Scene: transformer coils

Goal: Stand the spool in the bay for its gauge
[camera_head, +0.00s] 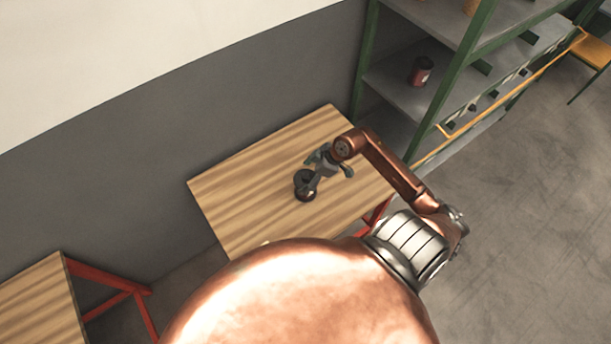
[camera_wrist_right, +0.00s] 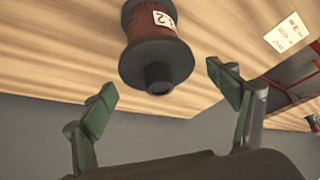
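The spool (camera_head: 304,190) stands on the wooden table (camera_head: 235,190). In the right wrist view the spool (camera_wrist_right: 158,62) has dark flanges, a dark red winding and a white label whose print seems to include a 2. My right gripper (camera_head: 330,165) is just beside and above the spool in the head view. In the wrist view its two green fingertips (camera_wrist_right: 162,85) are wide apart, one on either side of the spool's near end, with a gap to each. It holds nothing. My left gripper is in neither view.
A green-framed shelf (camera_head: 400,88) with a dark red can-like object (camera_head: 420,70) stands behind the table. Another wooden table (camera_head: 35,300) is at lower left. A white printed card (camera_wrist_right: 286,33) lies on the wood. The table's left part is clear.

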